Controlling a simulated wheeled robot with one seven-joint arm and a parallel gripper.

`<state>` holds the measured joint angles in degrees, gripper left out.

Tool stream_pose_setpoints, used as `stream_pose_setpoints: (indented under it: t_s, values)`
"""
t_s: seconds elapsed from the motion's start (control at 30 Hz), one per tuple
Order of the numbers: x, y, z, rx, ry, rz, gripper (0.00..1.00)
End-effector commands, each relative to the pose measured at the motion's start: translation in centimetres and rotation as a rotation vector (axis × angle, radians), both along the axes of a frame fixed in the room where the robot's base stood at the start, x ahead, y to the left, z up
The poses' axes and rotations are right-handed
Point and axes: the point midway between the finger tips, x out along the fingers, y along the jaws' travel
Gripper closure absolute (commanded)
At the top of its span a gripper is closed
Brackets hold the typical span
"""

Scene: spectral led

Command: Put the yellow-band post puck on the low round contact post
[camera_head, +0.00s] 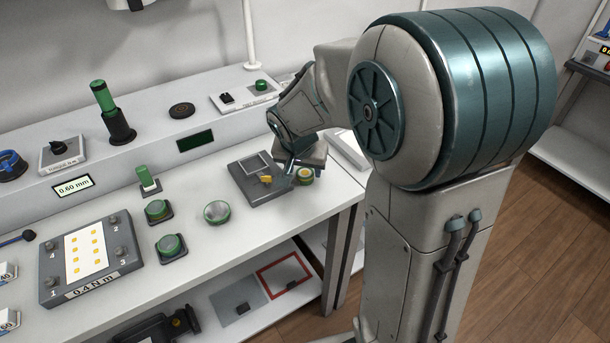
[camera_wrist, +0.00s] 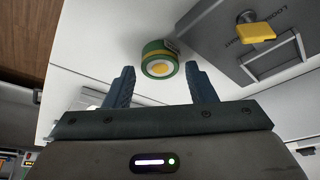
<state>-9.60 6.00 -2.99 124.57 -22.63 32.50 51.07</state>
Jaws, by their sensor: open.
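A short round green piece (camera_head: 305,174) with a yellow centre stands near the right end of the bench.
A dark grey plate (camera_head: 252,190) with a yellow tab (camera_head: 265,179) lies close by on the left. Farther left are a silver dish (camera_head: 217,212) and two green-rimmed round parts (camera_head: 157,209) (camera_head: 170,245) on dark bases. The bench's right edge is close.

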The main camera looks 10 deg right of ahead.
Motion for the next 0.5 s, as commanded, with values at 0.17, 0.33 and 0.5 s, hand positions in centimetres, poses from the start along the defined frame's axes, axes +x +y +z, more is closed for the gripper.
stream_pose_setpoints:
  t_s: [0.17,0.33,0.5]
  values:
    - [0.6,-0.4,-1.9,-0.001,0.001,0.001,0.50]
    - [0.8,-0.4,-2.2,0.000,0.000,0.000,0.50]
    - [0.8,-0.4,-2.1,0.000,0.000,0.001,0.66]
